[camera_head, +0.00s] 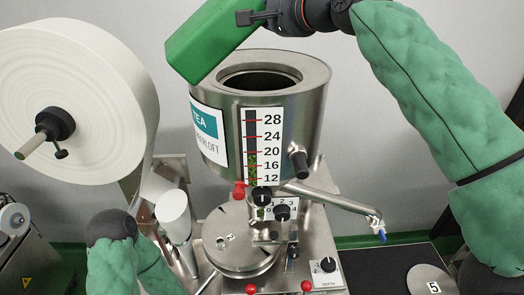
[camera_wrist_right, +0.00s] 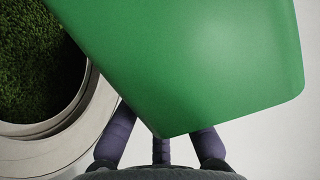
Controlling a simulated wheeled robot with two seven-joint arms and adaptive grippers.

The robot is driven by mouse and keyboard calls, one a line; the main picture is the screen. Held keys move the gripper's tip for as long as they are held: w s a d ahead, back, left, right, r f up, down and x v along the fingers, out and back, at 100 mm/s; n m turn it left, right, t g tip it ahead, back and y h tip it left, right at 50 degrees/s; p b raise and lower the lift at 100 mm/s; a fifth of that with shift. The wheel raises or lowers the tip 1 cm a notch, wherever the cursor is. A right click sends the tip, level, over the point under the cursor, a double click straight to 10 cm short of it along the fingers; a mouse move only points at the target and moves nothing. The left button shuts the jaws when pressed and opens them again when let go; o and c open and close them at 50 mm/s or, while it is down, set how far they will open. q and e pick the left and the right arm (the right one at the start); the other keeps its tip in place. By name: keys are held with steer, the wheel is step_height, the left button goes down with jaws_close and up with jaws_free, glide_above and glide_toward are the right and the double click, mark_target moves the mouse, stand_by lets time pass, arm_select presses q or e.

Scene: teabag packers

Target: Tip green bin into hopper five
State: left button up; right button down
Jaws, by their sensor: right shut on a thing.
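The green bin (camera_head: 208,38) is tilted in the head view, above the back left of the steel hopper's rim. Its opening is hidden. My right gripper (camera_head: 258,17) is shut on the bin at its right side; its purple fingers (camera_wrist_right: 160,148) show under the bin in the right wrist view, where the bin (camera_wrist_right: 190,60) fills much of the picture. The hopper (camera_head: 318,72) has a TEA label and a level scale with green specks in its lower part. Green leaf (camera_wrist_right: 30,60) lies inside the hopper in the wrist view. My left gripper is out of view.
A large white paper roll (camera_head: 85,75) stands left of the hopper. Below the hopper are a round steel plate (camera_head: 240,235) and a slanted steel arm (camera_head: 330,198) with a blue tip. A disc marked 5 (camera_head: 430,280) lies at lower right.

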steer(key=shift+f+m+b, duration=0.3)
steer(key=shift+f+b, duration=0.2)
steer(key=shift+b, duration=0.1)
steer(key=shift+f, duration=0.1)
stand_by(1.0)
steer(key=shift+f+m+y+b, duration=0.4)
steer(key=shift+f+m+b, duration=0.15)
steer(key=shift+b, duration=0.3)
steer(key=shift+f, duration=0.1)
stand_by(0.7)
steer(key=shift+f+m+b, duration=0.35)
steer(key=shift+f+b, duration=0.3)
steer(key=shift+b, duration=0.2)
steer(key=shift+f, duration=0.15)
stand_by(0.7)
steer(key=shift+f+m+t+y+b, duration=0.35)
steer(key=shift+f+b, duration=0.3)
steer(key=shift+b, duration=0.25)
steer(key=shift+f, duration=0.1)
stand_by(0.8)
steer(key=shift+f+m+b, duration=0.55)
steer(key=shift+f+b, duration=0.1)
steer(key=shift+b, duration=0.25)
